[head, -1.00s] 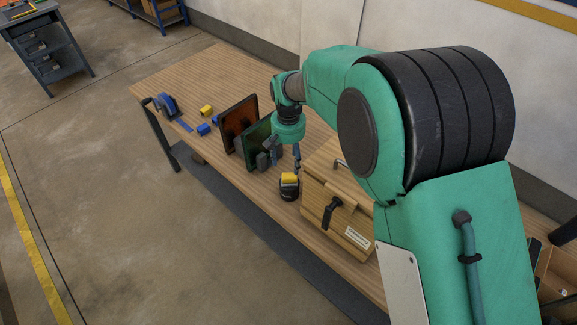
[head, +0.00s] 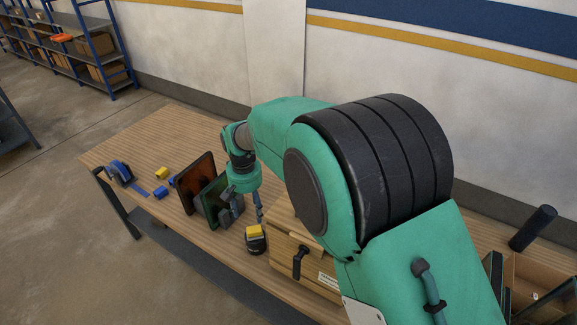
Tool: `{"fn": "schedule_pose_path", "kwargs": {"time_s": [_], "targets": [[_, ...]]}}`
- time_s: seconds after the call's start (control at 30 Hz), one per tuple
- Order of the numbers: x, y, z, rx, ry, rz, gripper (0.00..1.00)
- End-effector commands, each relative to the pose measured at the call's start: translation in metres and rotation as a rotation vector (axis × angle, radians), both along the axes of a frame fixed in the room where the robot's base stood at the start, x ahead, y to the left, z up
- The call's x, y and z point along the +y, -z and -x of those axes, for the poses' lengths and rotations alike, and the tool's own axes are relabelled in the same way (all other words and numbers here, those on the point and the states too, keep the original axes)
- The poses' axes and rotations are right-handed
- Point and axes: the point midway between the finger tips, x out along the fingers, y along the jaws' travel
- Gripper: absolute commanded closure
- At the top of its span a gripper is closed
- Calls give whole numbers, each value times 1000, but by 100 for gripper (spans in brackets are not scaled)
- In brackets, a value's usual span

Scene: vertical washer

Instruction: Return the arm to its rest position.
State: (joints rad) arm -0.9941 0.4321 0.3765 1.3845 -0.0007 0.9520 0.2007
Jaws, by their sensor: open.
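My green arm fills the right and middle of the head view and reaches out over the wooden workbench (head: 130,150). My gripper (head: 246,214) hangs from its end, pointing down, with the fingers apart and nothing seen between them. It is above the bench, right beside a green panel (head: 210,201) standing on edge, and above and behind a black round item with a yellow block (head: 255,233) on top. Whether the fingers touch the panel cannot be told. My arm hides part of the bench and of the wooden box.
A reddish-brown panel (head: 195,181) stands beside the green one. A latched wooden box (head: 291,255) is right of the gripper. Blue and yellow blocks (head: 161,173) and a blue tape dispenser (head: 121,172) lie left. An open box (head: 540,283) and a black cylinder (head: 533,228) are far right.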

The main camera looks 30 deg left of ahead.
Motion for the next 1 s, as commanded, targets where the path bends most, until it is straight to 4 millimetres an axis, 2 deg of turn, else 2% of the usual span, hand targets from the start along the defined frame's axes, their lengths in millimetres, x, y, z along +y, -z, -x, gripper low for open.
{"fn": "schedule_pose_path", "kwargs": {"time_s": [0.23, 0.37, 0.47, 0.67, 0.77, 0.87, 1.0], "targets": [[0, -3, -1, -3, 0, -1, 40], [-2, -16, -3, -17, 2, -9, 40], [-5, -36, -7, -41, 6, -19, 40], [-16, -93, -18, -110, 20, -48, 40], [-32, -121, -27, -140, 36, -61, 40], [-61, -143, -41, -153, 67, -73, 40], [-114, -174, -61, -167, 120, -90, 40]]}}
